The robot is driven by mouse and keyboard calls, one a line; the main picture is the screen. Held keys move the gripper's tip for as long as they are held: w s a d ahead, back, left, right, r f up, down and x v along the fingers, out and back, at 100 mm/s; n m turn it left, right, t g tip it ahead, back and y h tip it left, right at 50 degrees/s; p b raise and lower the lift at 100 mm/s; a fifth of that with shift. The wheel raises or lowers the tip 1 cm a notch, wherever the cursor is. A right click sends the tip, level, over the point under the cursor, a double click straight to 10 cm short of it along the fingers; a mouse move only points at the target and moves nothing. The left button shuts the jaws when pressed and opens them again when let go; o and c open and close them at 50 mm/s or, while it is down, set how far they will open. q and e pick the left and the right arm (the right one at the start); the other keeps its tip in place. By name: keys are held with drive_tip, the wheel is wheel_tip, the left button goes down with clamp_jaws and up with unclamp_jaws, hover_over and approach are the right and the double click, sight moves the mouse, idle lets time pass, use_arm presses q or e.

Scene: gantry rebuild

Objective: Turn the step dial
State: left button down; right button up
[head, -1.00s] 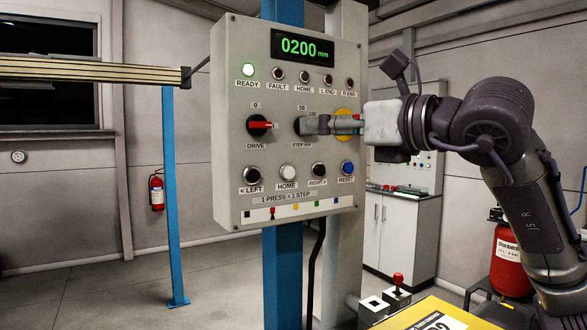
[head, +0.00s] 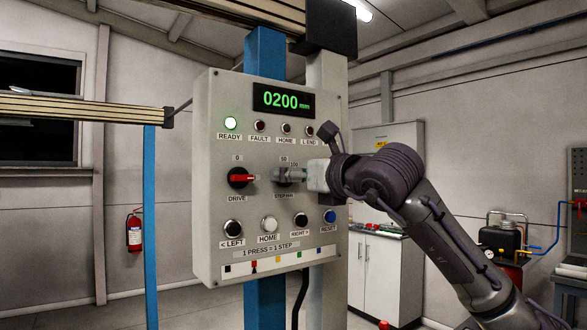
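The step dial (head: 282,176) is a dark round knob on the grey control panel (head: 205,130), above the STEP mm label and below the marks 50 and 100. My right gripper (head: 288,175) reaches in from the right with its fingertips at the dial, covering most of it. Whether the fingers are closed on the dial cannot be told at this size. My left gripper is not in view.
Left of the dial is the drive dial (head: 240,178) with a red pointer. Below are the LEFT (head: 233,228), HOME (head: 269,224), RIGHT (head: 301,220) and blue RESET (head: 330,216) buttons. My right wrist hides the panel's right part. A blue post (head: 150,220) stands left.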

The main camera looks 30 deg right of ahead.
drive_tip(key=shift+w, duration=0.5)
drive_tip(key=shift+s, duration=0.1)
drive_tip(key=shift+c, duration=0.4)
drive_tip(key=c, duration=1.1)
drive_tip(key=shift+n, duration=0.3)
drive_tip(key=n, duration=1.1)
drive_tip(key=n+p, duration=0.1)
drive_tip(key=n, duration=0.5)
drive_tip(key=shift+a+f, duration=0.25)
drive_tip(key=shift+a, duration=0.05)
drive_tip(key=shift+n, duration=0.3)
